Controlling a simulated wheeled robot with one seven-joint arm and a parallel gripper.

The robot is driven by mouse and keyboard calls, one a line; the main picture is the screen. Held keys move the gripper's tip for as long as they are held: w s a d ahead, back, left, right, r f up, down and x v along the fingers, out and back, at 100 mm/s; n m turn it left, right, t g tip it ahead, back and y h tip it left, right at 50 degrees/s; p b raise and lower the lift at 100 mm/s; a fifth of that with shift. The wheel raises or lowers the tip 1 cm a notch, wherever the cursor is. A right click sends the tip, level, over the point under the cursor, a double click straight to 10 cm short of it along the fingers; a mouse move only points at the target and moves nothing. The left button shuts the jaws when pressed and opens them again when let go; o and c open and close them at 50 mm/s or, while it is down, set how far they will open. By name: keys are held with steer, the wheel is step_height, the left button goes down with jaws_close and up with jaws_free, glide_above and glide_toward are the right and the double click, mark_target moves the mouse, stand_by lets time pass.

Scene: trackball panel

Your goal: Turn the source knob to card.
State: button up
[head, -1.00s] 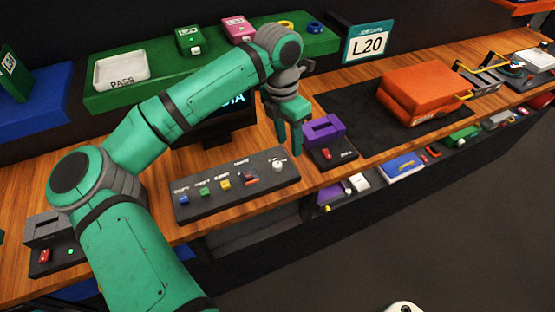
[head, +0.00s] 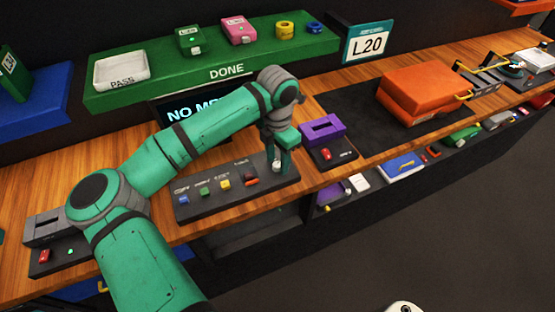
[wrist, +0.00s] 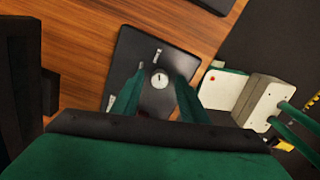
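The source knob (head: 277,168) is a small white dial at the right end of the dark control panel (head: 210,211). In the wrist view the knob (wrist: 160,78) is round and pale with a dark pointer mark; its setting labels are too small to read. My gripper (head: 280,160) is above the knob, pointing down. In the wrist view my gripper (wrist: 157,90) is open, with one finger on each side of the knob and a visible gap to it. In the head view the fingers partly cover the knob.
The panel also carries a blue button (head: 183,200), a green button (head: 205,193), a yellow button (head: 224,184) and a red switch (head: 251,182). A purple-topped device (head: 322,129) stands close right of the panel. A screen (head: 183,112) stands behind it, partly hidden by my arm.

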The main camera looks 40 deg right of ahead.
steer(key=shift+f, duration=0.25)
jaws_close()
steer(key=shift+n, duration=0.3)
steer(key=n, duration=0.5)
steer(key=shift+r+n, duration=0.1)
steer(key=shift+n, duration=0.2)
steer(key=n, duration=0.5)
steer(key=shift+w+n, duration=0.1)
steer(key=shift+n, duration=0.2)
